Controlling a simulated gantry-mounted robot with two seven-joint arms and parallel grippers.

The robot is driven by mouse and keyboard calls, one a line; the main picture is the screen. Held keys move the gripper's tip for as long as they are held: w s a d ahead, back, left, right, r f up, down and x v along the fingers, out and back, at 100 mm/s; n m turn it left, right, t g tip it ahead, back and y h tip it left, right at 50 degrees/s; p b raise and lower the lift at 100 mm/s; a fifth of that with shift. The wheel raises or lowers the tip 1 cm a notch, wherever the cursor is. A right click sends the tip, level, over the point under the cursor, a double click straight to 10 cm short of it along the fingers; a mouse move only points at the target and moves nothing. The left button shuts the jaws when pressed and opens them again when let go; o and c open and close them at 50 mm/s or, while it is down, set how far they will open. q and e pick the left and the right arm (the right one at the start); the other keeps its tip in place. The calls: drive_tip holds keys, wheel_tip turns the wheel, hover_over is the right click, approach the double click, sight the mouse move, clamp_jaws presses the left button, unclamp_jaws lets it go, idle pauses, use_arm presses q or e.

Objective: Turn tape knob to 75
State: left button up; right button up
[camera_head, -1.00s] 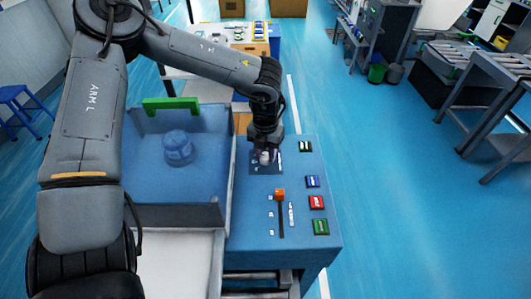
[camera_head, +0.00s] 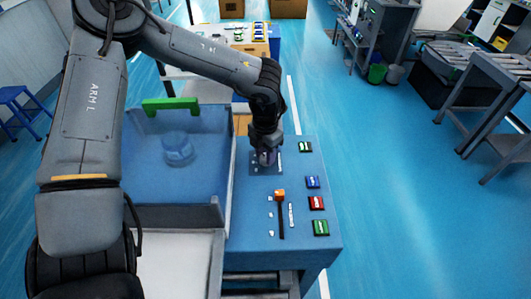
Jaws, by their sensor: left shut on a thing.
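My left gripper (camera_head: 267,157) comes down from above onto the dark dial plate (camera_head: 257,170) at the far part of the blue control panel (camera_head: 255,215). It is shut on the tape knob, which is mostly hidden under the fingers. The number the knob points to cannot be read at this size. My right gripper is not in view.
An orange-headed slider lever (camera_head: 280,195) stands on the panel nearer to me. A clear-lidded box with a green handle (camera_head: 171,105) stands at left.

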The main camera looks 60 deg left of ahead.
sight(265, 156)
use_arm(q)
drive_tip(key=o, duration=1)
drive_tip(key=shift+o, duration=0.2)
wheel_tip(265, 156, up, 11)
drive_tip(key=p, duration=0.1)
drive_tip(key=shift+p, duration=0.3)
